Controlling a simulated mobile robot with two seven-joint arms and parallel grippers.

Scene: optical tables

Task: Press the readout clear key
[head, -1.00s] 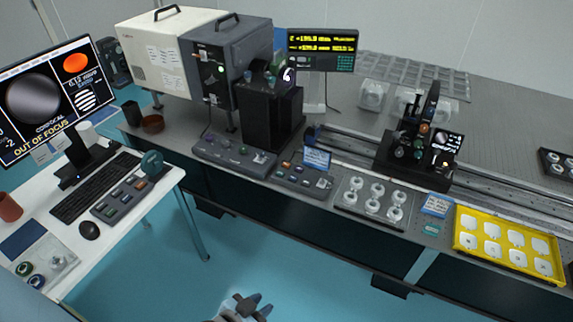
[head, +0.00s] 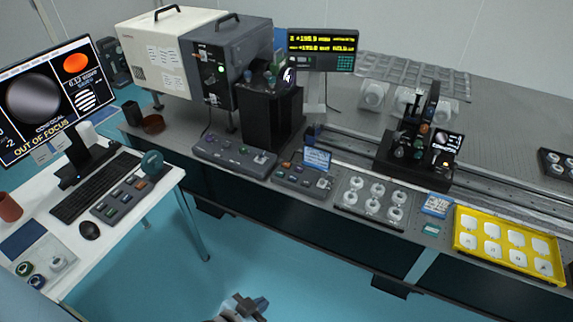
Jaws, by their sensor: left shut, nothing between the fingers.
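The readout (head: 322,41) is a dark display with yellow digits, standing at the back of the optical table beside the grey instrument box. A block of small green keys (head: 345,63) sits at its lower right; the individual key labels are too small to read. My left gripper (head: 256,304) is low at the bottom edge of the head view, over the blue floor in front of the table. It is shut and empty, far from the readout. My right gripper is not in view.
The optical table (head: 500,110) carries a black tower (head: 270,118), control boxes (head: 235,153), a rail with an optic mount (head: 415,150), a lens tray (head: 373,200) and a yellow tray (head: 508,247). A white desk with a monitor (head: 45,98) stands left.

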